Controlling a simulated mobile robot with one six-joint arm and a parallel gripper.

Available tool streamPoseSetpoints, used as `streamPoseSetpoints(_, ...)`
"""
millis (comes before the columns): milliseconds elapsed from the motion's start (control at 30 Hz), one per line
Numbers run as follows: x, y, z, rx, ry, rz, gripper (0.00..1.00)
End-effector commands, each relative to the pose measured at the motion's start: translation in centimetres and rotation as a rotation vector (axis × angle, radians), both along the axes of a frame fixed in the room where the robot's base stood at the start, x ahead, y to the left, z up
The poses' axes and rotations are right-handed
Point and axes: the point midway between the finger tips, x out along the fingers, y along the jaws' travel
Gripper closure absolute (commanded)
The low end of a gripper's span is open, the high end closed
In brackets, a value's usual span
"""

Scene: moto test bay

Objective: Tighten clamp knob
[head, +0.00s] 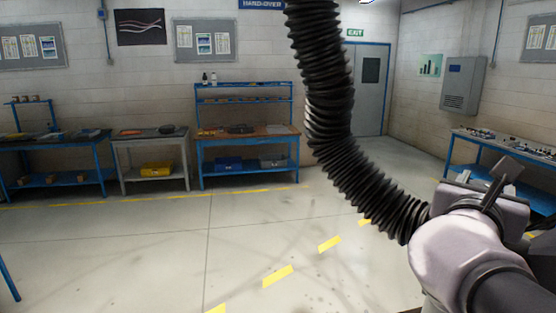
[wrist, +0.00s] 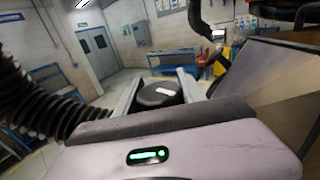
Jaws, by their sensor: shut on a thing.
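The clamp knob (wrist: 158,96) is a black round knob with a white mark on its top, in the middle of the wrist view. My gripper (wrist: 159,80) has one grey finger on each side of it and is shut on it. The knob's underside and whatever it is mounted on are hidden behind the gripper body. The knob does not show clearly in the head view, where my pale arm fills the lower right.
A black ribbed hose (head: 336,125) hangs down the head view to my arm; a ribbed hose (wrist: 28,100) also shows left in the wrist view. A dark-edged panel (wrist: 265,80) stands close right. Benches (head: 248,138) line the back wall. The floor (head: 150,250) ahead is clear.

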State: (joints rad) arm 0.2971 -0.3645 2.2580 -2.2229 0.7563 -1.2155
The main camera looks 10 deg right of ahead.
Motion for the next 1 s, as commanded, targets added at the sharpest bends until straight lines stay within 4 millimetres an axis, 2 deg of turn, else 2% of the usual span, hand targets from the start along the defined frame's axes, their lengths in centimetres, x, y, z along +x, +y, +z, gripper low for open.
streamPoseSetpoints(1000,-2.5,-0.6,1.3,-0.002,0.008,-0.923,0.94)
